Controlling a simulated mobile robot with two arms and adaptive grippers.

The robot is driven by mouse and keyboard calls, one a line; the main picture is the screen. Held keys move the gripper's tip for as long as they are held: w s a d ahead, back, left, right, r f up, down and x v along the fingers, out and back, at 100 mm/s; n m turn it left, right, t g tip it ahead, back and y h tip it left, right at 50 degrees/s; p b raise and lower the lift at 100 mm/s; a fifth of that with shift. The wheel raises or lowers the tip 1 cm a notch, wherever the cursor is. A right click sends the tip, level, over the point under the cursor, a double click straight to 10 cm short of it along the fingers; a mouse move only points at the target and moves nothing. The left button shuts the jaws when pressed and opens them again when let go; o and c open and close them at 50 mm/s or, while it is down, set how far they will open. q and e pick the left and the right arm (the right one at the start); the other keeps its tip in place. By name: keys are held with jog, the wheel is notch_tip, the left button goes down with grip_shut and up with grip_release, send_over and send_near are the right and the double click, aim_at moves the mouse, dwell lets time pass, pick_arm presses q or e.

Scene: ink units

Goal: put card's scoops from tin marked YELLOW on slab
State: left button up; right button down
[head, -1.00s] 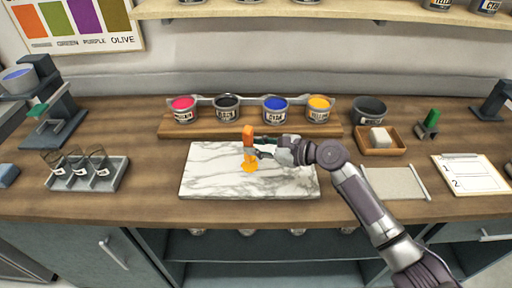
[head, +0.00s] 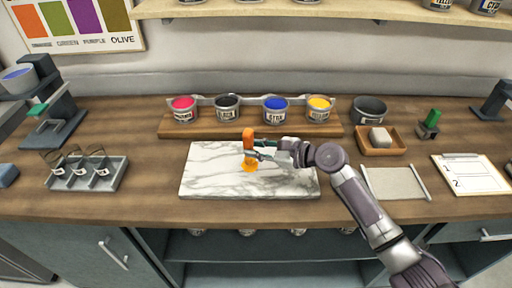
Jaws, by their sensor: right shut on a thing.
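The marble slab (head: 215,178) lies at the front middle of the counter. My right gripper (head: 256,149) is over the slab, shut on an orange-handled tool (head: 249,138) held upright. Yellow-orange ink (head: 250,168) shows at the tool's lower end, at or just above the marble; I cannot tell whether it touches. The tin with yellow ink (head: 319,108) stands at the right end of the wooden rack, its label too small to read surely. The card (head: 468,173) is a clipboard sheet at the right with lines 1 and 2, its writing unreadable. My left gripper is out of view.
Tins of magenta (head: 183,109), black (head: 227,107) and blue ink (head: 275,108) share the rack (head: 200,131) behind the slab. A dark pot (head: 369,109) and wooden tray (head: 381,148) stand right. A grey tray (head: 87,183) with small jars is left.

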jog(key=shift+f, duration=0.6)
jog(key=shift+f+p, duration=0.1)
jog(key=shift+p, duration=1.05)
dwell(3.0)
notch_tip(320, 180, up, 5)
jog(key=p, duration=0.5)
dwell(0.4)
